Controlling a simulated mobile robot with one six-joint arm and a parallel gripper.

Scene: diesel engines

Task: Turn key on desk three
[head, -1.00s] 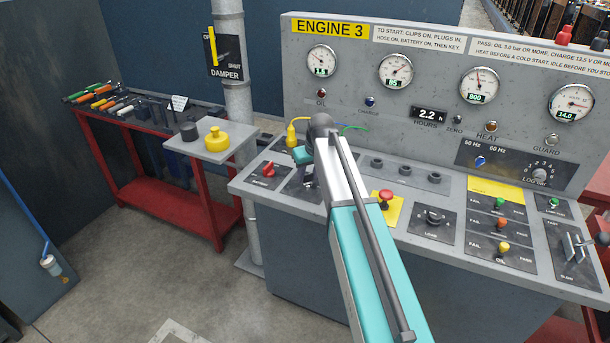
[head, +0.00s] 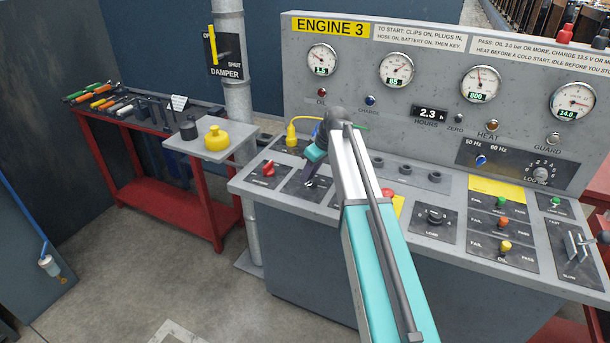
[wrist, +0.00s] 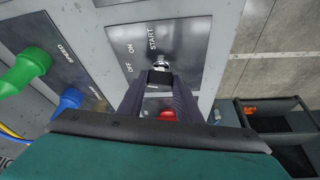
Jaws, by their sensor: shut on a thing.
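The Engine 3 desk (head: 300,87) has a dark key switch plate (head: 322,190) on its sloped top, which also shows in the wrist view (wrist: 187,38) with the labels OFF, ON and START. My gripper (head: 311,180) is down at this plate. In the wrist view my gripper (wrist: 160,80) is shut on the black head of the key (wrist: 160,63), whose silver part shows just beyond the fingertips at the switch. Which label the key points to I cannot tell.
A red battery knob (head: 268,169) sits just left of the key plate, and a yellow plug (head: 291,133) stands behind it. A red stop button (head: 389,194) is partly behind my arm. A red tool bench (head: 150,195) stands at the left.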

